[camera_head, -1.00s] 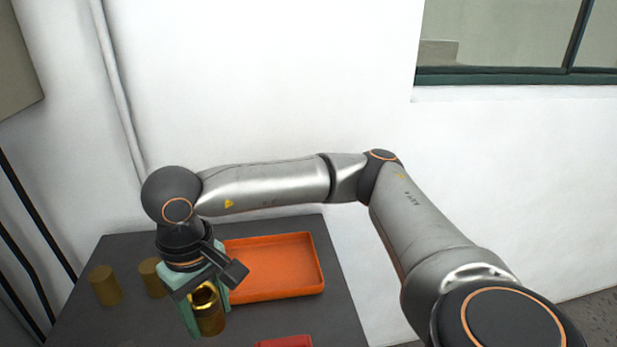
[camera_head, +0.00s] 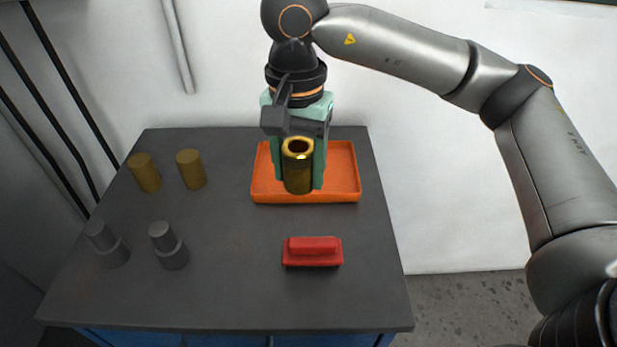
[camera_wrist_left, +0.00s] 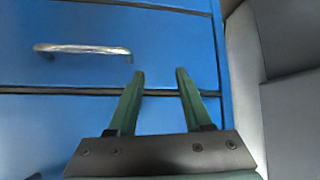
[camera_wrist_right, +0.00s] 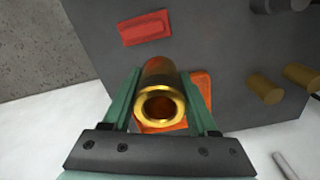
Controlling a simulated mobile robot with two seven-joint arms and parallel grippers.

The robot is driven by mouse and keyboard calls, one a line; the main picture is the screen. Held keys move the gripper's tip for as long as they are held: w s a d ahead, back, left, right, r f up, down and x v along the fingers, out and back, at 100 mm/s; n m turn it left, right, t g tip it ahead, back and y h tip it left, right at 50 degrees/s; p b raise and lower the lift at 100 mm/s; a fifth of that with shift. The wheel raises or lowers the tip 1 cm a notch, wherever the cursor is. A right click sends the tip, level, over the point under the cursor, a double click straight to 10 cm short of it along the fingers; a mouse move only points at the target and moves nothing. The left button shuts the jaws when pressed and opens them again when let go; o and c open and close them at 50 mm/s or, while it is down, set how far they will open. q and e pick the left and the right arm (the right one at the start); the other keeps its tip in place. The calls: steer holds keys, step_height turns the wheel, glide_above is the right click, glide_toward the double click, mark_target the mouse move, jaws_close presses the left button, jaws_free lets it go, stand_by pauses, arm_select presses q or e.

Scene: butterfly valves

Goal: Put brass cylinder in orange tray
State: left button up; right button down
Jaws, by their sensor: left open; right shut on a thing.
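The brass cylinder (camera_head: 298,172) is hollow, with a shiny gold rim. My right gripper (camera_head: 299,180) is shut on it and holds it upright in front of or over the orange tray (camera_head: 342,196); the head view does not settle its exact height. In the right wrist view the cylinder (camera_wrist_right: 160,95) sits between the fingers, and part of the orange tray (camera_wrist_right: 201,88) shows behind it. My left gripper (camera_wrist_left: 160,80) is open and empty, facing a blue drawer front; it is not in the head view.
On the dark tabletop (camera_head: 225,235), two dull brass cylinders (camera_head: 145,173) (camera_head: 191,169) stand at the back left. Two grey stepped parts (camera_head: 107,245) (camera_head: 169,247) stand nearer the front. A red block (camera_head: 312,251) lies in front of the tray. Blue drawers (camera_wrist_left: 120,65) with a metal handle are below.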

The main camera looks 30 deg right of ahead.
steer(key=w+d+f, duration=0.2)
steer(key=w, duration=0.1)
steer(key=w+d+f+p, duration=0.1)
steer(key=w+d+f, duration=0.5)
steer(key=shift+w+d+p, duration=0.15)
steer(key=shift+d+p, duration=0.1)
steer(key=shift+p, duration=0.15)
steer(key=shift+w+d+f, duration=0.2)
steer(key=shift+w+f, duration=0.05)
steer(key=shift+f, duration=0.1)
steer(key=f, duration=0.3)
steer(key=shift+w+d+p, duration=0.25)
steer(key=shift+p, duration=0.05)
steer(key=shift+f, duration=0.45)
